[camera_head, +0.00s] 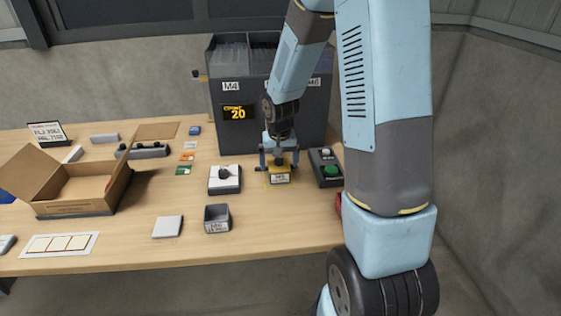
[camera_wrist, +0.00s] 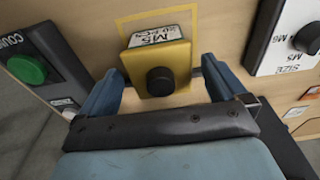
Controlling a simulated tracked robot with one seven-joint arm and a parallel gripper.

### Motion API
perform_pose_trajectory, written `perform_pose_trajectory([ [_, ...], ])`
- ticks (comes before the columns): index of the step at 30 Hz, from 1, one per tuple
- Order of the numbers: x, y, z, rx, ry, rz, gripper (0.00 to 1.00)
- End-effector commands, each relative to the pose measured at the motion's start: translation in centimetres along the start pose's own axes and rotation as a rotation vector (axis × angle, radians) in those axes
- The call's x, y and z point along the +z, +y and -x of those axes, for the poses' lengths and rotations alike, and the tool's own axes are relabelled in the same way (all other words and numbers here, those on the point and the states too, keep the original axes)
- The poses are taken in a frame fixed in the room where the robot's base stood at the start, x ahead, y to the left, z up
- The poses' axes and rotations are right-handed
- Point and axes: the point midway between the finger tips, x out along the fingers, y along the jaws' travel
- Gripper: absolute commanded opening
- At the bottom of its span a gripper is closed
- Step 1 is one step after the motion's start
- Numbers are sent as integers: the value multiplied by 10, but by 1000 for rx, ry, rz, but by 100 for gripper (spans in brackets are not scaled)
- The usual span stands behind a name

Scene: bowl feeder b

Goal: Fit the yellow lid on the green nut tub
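The yellow lid (camera_wrist: 158,68) with a black knob lies over a small tub with a white M5 label (camera_head: 280,178). The lid hides most of the tub, and its green colour is hard to make out. The lid looks level, but I cannot tell whether it is fully seated. My gripper (camera_head: 279,162) is directly above it, pointing down. In the wrist view, my gripper's (camera_wrist: 160,80) two blue fingers stand on either side of the lid, spread apart, with a visible gap on the right. The fingers do not appear to hold the knob.
A button box with a green button (camera_head: 331,170) stands close on the right. A white box with a black knob (camera_head: 224,179) is on the left. The dark feeder (camera_head: 230,135) rises behind. A grey tub (camera_head: 217,226), a pale plate (camera_head: 168,227) and an open carton (camera_head: 75,207) are further left.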

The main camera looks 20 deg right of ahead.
Motion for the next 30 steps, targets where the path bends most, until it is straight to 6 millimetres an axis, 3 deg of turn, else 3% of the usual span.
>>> perform_pose_trajectory([
  [11,-1,0,8,0,3,-1,99],
  [30,-1,0,106,-1,3,-1,99],
])
